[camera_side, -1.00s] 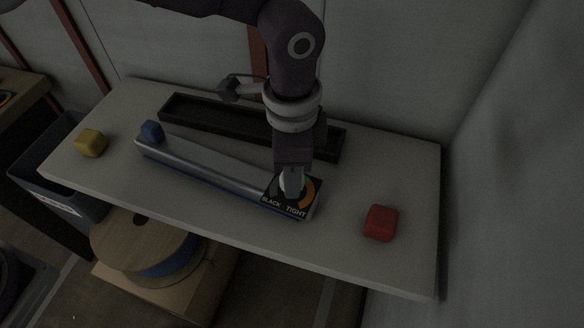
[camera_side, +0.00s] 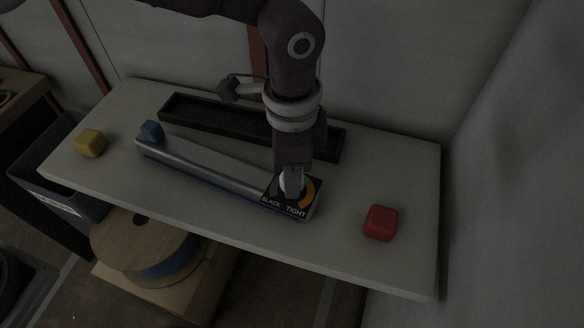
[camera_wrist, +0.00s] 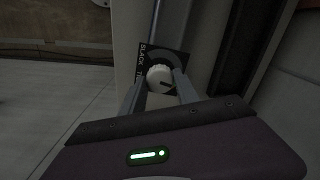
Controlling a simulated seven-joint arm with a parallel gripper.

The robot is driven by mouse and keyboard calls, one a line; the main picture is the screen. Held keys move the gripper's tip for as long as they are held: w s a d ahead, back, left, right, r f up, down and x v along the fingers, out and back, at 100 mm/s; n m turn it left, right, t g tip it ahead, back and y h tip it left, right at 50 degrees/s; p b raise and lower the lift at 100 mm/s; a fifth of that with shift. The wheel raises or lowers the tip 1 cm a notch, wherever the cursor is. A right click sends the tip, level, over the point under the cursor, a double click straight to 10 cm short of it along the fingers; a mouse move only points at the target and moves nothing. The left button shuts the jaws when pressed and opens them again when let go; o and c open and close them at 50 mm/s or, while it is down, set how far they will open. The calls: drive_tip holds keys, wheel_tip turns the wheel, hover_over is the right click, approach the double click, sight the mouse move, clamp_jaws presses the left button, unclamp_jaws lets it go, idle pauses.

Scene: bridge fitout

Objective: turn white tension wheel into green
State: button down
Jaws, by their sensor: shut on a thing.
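The white tension wheel (camera_wrist: 160,77) sits on a black dial plate (camera_wrist: 176,56) and has a dark pointer mark on its face. The plate is at the right end of a long grey rail (camera_side: 205,162) and reads SLACK and TIGHT in the side view. An orange arc (camera_side: 309,192) shows at the plate's right; I cannot make out a green zone now. My gripper (camera_side: 291,192) points down over the plate. In the wrist view its two fingers (camera_wrist: 159,88) are shut on the wheel, one on each side. The fingers hide most of the wheel in the side view.
A long black tray (camera_side: 220,122) lies behind the rail. A blue block (camera_side: 152,130) is at the rail's left end. A yellow block (camera_side: 90,143) is at the table's left and a red block (camera_side: 381,222) at the right. The table's (camera_side: 240,228) front strip is clear.

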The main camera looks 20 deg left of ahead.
drive_tip(key=c, duration=0.9)
unclamp_jaws()
wheel_tip(320, 180, up, 7)
drive_tip(key=shift+r, duration=0.1)
